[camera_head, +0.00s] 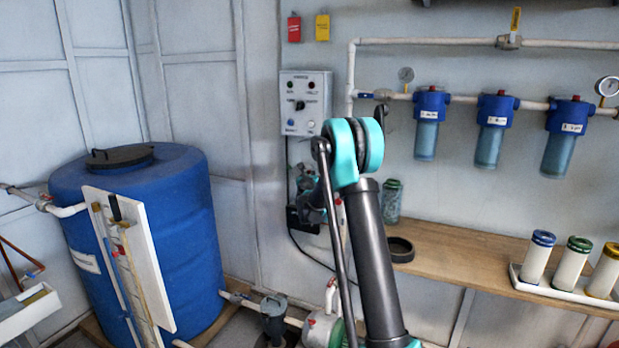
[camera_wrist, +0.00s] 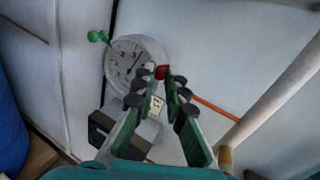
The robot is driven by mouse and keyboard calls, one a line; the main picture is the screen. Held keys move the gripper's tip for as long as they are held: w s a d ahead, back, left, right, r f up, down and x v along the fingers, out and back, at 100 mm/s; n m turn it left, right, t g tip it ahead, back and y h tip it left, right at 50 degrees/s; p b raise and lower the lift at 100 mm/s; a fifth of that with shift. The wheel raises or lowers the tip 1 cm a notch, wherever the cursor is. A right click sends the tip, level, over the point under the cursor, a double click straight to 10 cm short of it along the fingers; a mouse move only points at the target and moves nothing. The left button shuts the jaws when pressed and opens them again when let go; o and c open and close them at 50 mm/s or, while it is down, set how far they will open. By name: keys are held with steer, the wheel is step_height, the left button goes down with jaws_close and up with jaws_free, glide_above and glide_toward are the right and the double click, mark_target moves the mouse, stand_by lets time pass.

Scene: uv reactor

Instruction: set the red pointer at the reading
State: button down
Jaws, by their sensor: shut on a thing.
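In the wrist view, a round white dial (camera_wrist: 126,62) with dark markings and a dark needle sits beyond the fingertips. A small red piece (camera_wrist: 161,71), which looks like the red pointer, is at the dial's right rim. My gripper (camera_wrist: 165,76) has its dark fingertip pads close together around this red piece and is shut on it. The fingertips hide part of the red piece, and the exact reading is too small to tell. In the head view, my own arm hides most of the gripper and the dial.
A green knob (camera_wrist: 97,36) sticks out left of the dial. A dark box (camera_wrist: 115,135) lies below it. The head view shows a blue tank (camera_head: 195,230) at left, a control box (camera_head: 305,100), blue filters (camera_head: 495,130) and a wooden bench (camera_head: 450,255) at right.

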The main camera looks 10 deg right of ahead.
steer(key=shift+w+a+r+n+g+h, duration=0.15)
steer(key=shift+w+a+r+n+g, duration=0.3)
steer(key=shift+n, duration=0.6)
steer(key=shift+w+a+r+n+g+h, duration=0.2)
steer(key=shift+a+r+n+g, duration=0.4)
steer(key=shift+n, duration=0.4)
steer(key=shift+w+a+r+n+g+h, duration=0.15)
steer(key=shift+w+a+r+n+g, duration=0.3)
steer(key=shift+n, duration=0.6)
steer(key=shift+s+a+r, duration=0.15)
steer(key=c, duration=1.6)
jaws_free()
steer(key=shift+o, duration=0.3)
steer(key=v, duration=1.2)
